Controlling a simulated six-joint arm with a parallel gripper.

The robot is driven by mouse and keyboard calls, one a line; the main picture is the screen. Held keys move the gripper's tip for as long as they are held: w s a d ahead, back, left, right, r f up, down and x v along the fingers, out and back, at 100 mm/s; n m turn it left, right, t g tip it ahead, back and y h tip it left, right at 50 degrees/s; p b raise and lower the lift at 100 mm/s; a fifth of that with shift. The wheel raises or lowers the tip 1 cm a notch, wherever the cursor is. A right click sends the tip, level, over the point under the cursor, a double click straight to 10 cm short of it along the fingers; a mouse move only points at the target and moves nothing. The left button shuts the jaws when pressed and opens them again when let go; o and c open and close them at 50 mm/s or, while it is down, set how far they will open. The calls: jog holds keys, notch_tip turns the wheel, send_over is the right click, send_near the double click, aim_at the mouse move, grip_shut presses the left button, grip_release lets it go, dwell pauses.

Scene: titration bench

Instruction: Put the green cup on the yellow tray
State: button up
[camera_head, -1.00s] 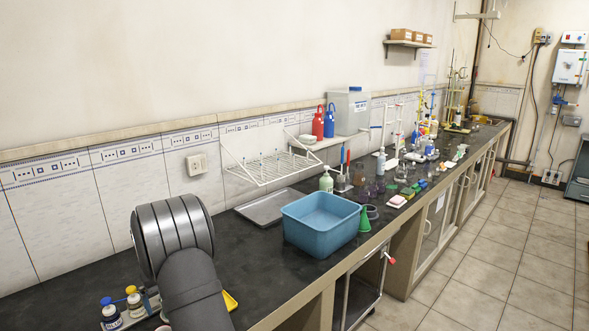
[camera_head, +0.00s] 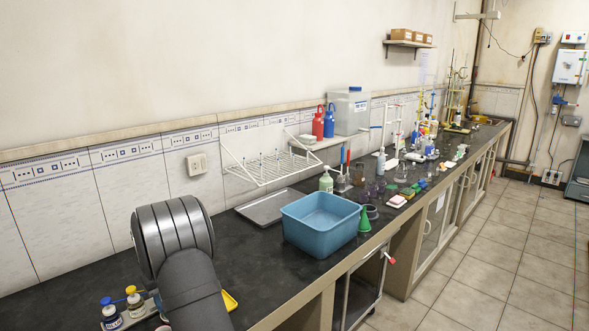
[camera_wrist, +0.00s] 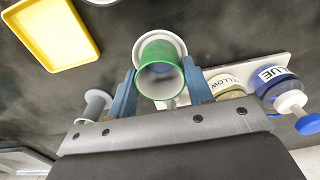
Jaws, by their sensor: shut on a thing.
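The green cup (camera_wrist: 159,54) shows in the wrist view between the two blue fingers of my gripper (camera_wrist: 160,88), which is shut on it. I look into its open mouth, which is light inside. A white round rim shows just behind it; I cannot tell whether the two touch. The yellow tray (camera_wrist: 98,32) lies on the dark bench at the upper left of the wrist view, apart from the cup. In the head view only a corner of the yellow tray (camera_head: 230,301) shows past my arm. My gripper and the cup are hidden there.
In the wrist view, a blue-labelled bottle (camera_wrist: 280,86) and a yellow-labelled bottle (camera_wrist: 226,87) stand on a light rack (camera_wrist: 262,62) right of my gripper. A grey-white cylindrical piece (camera_wrist: 94,104) is at its left. A blue basin (camera_head: 320,236) stands farther along the bench.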

notch_tip(320, 180, up, 5)
dwell(0.7)
jog(key=w+d+r+m, duration=0.15)
jog(key=w+d, duration=0.25)
jog(key=d, duration=0.9)
jog(key=shift+m, duration=0.45)
jog(key=shift+f, duration=2.25)
jog(key=shift+f, duration=1)
jog(key=o, duration=1.3)
